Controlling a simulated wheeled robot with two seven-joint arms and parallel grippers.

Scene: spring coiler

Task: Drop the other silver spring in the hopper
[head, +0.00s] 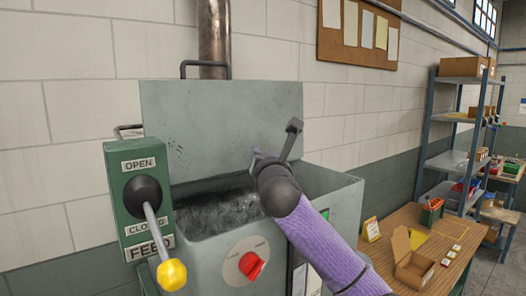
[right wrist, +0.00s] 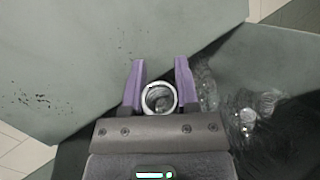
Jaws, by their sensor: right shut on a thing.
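The hopper (head: 335,190) is a grey-green box with its lid (head: 225,125) raised at the back. Its inside (head: 215,212) looks dark and glossy, and I cannot make out separate items there. My right gripper (head: 258,160) is over the hopper opening, its arm reaching in from the lower right. In the right wrist view, its purple fingers are shut on the silver spring (right wrist: 147,99), seen end-on as a ring. The hopper's shiny inside (right wrist: 250,105) shows beyond the fingers at the right. In the head view, the spring cannot be made out. My left gripper is not in view.
A green FEED panel (head: 125,205) with a yellow-knobbed lever (head: 172,274) stands at the hopper's left front. A red knob (head: 251,265) is on the front. A wooden table (head: 405,225) with an open cardboard box (head: 412,265) and a shelf rack (head: 460,80) are at right.

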